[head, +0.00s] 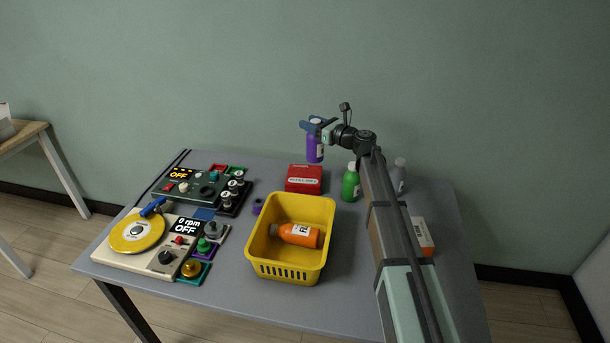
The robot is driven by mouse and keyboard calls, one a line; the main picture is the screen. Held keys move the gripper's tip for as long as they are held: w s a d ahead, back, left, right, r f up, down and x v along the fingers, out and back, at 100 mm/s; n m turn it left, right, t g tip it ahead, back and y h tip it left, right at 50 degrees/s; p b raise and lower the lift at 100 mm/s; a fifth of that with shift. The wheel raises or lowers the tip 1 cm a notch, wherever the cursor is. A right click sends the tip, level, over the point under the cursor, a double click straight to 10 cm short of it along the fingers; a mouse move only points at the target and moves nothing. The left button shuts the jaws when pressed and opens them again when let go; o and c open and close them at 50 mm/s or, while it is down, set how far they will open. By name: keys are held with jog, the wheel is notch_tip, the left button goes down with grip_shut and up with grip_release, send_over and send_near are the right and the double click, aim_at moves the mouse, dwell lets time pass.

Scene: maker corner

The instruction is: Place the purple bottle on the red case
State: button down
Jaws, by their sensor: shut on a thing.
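The purple bottle (315,152) is upright near the back of the table.
A yellow basket (290,268) holding an orange bottle (299,235) stands in front of the case. A green bottle (350,184) and a grey bottle (399,176) stand to the right by my arm. Electronic devices (138,250) fill the table's left side. An orange-and-white box (424,236) lies right.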

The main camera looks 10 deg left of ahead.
jog(key=r+x, duration=0.1)
jog(key=x, duration=0.4)
notch_tip(320, 180, down, 10)
jog(key=shift+r, duration=0.15)
dwell(0.5)
jog(key=c, duration=0.6)
grip_release()
jog(key=v, duration=1.2)
jog(key=shift+w+d, duration=0.1)
jog(key=shift+w, duration=0.05)
